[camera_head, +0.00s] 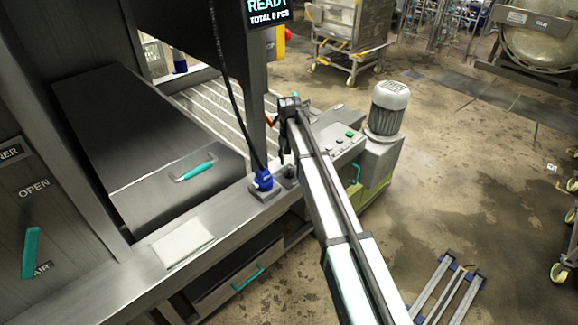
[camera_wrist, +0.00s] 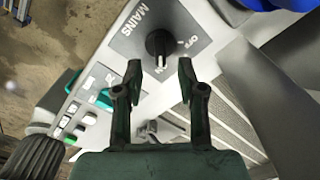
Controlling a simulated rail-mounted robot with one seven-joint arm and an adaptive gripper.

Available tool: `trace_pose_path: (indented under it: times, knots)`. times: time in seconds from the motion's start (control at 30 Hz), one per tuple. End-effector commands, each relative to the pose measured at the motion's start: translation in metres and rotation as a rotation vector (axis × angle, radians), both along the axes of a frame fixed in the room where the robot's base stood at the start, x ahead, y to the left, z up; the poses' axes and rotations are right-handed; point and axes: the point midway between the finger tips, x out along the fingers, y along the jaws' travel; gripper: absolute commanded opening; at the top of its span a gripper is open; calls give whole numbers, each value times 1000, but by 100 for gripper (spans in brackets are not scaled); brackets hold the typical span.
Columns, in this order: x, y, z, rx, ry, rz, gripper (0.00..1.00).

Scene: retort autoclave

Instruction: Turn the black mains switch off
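The black mains switch (camera_wrist: 158,42) is a round knob on a grey plate marked MAINS in the wrist view. In the head view my gripper (camera_head: 284,150) hangs at the arm's end over the counter edge, beside the blue plug. The switch is small and mostly hidden there.
A blue plug (camera_head: 263,179) with a black cable stands next to the gripper. A control panel with buttons (camera_head: 341,143) and a grey motor (camera_head: 388,107) lie to the right. A white sheet (camera_head: 183,243) lies on the counter. The floor at right is mostly open.

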Motion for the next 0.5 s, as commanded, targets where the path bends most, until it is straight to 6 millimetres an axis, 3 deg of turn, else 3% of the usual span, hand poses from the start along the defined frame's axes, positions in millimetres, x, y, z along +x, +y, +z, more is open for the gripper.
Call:
trace_pose_path:
  times: [0.23, 0.5]
  knots:
    - [0, 0, -35, 0, 1, 0, 40]
    - [0, 0, -49, 0, -1, 0, 40]
